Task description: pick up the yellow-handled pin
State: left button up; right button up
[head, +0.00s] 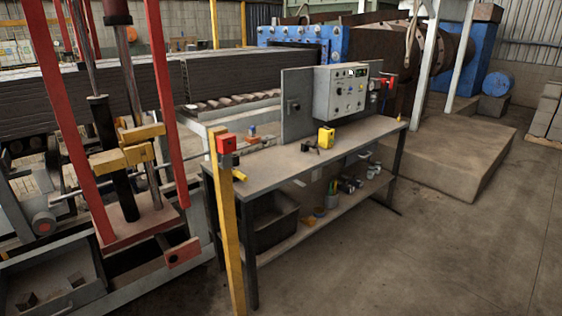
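A small yellow bar (239,175) shows at the left end of the grey workbench (275,167), close to the yellow post. It may be the handle of the yellow-handled pin, but it is too small to tell and no pin shaft is clear. A yellow block-like object (326,138) stands on the bench below the control box, with a small dark object (309,147) beside it. Neither of my grippers is in view.
A yellow post (229,240) with a red block stands before the bench's left end. Red-framed machinery (60,110) fills the left. A control box (341,91) rises behind the bench. The lower shelf (315,225) holds several small items. Open concrete floor lies right.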

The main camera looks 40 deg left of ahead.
aim_at(237, 173)
jog(key=u, duration=0.05)
jog(key=i, duration=1.25)
jog(key=u, duration=0.8)
jog(key=i, duration=1)
jog(key=u, duration=0.55)
